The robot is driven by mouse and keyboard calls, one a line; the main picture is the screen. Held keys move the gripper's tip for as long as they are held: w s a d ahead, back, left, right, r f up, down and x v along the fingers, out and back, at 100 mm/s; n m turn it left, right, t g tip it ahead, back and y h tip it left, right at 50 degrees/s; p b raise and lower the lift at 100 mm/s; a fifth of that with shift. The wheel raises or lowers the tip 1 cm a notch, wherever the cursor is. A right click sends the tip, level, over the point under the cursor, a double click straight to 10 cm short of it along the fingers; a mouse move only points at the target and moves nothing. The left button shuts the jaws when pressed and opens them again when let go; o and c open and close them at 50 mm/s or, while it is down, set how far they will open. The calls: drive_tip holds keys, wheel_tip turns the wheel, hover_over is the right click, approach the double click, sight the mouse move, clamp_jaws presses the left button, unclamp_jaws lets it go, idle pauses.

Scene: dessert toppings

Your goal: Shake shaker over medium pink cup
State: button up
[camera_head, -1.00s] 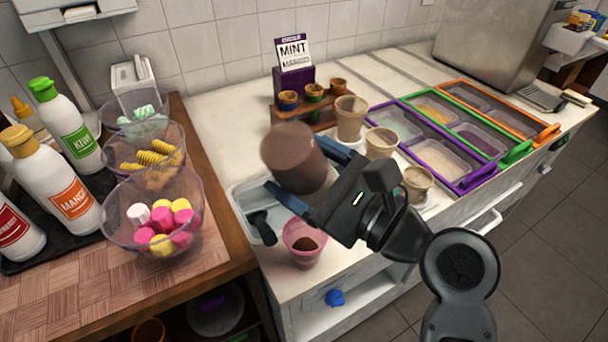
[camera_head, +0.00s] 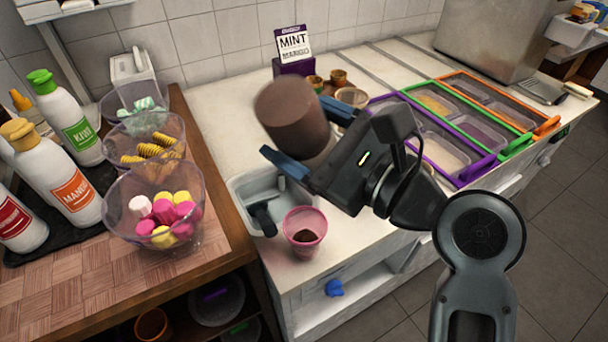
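A brown cylindrical shaker (camera_head: 287,112) is between the two blue fingers of my gripper (camera_head: 303,137), which is shut on it. The shaker is tilted, slightly blurred, and held in the air above the counter. The pink cup (camera_head: 306,222) stands upright on the counter's near left part, with dark brown stuff inside. In the picture, the shaker is above the cup and a little left of it, clearly apart from it. I cannot tell whether anything is falling from the shaker.
A grey bin (camera_head: 238,187) with a dark tool is left of the pink cup. Clear bowls of sweets (camera_head: 118,206) stand on the wooden counter at left. Purple (camera_head: 462,180), green (camera_head: 508,158) and orange (camera_head: 541,131) trays lie at right.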

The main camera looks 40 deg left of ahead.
idle(0.4)
wheel_tip(320, 180, down, 8)
drive_tip(key=b, duration=0.4)
drive_tip(key=shift+r, duration=0.1)
idle(0.9)
